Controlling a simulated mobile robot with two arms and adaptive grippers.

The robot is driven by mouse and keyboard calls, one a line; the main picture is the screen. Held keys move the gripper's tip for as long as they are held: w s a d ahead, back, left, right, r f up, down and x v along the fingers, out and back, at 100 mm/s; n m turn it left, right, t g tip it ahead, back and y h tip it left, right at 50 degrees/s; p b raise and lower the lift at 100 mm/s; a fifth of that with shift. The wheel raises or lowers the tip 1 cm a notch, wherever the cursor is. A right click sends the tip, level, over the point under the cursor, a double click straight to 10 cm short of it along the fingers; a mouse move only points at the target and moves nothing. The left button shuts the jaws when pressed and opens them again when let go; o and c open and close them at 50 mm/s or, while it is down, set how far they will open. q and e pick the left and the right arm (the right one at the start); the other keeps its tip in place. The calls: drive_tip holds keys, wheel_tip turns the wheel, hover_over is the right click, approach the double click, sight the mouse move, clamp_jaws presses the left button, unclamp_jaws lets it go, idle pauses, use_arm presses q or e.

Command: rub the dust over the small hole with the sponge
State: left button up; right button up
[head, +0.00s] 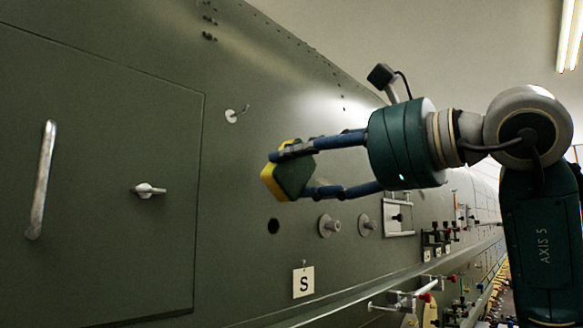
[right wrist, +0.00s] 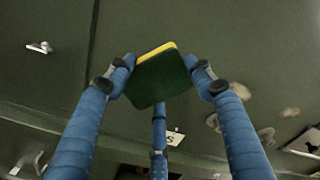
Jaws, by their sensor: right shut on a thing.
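My right gripper (head: 283,172) is shut on a sponge (head: 290,178) with a yellow side and a dark green side. The sponge is held in front of the green fuselage skin, its yellow face toward the skin. In the right wrist view the sponge (right wrist: 160,77) sits between the blue fingers, green side toward the camera. I cannot tell whether it touches the skin. A small dark round hole (head: 273,226) is in the skin below the sponge. Tan smudges, perhaps dust (right wrist: 240,91), show right of the fingers in the right wrist view. My left gripper is not in view.
A tag marked S (head: 304,281) is below the hole. Two round knobs (head: 328,226) (head: 368,225) stick out to its right, beside a latch plate (head: 398,215). A door panel with a long handle (head: 41,180) and a small latch (head: 148,190) is at left.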

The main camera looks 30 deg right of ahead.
drive_tip(key=shift+s+d, duration=0.1)
drive_tip(key=shift+s, duration=0.2)
drive_tip(key=shift+v, duration=1.55)
drive_tip(key=shift+w, duration=0.15)
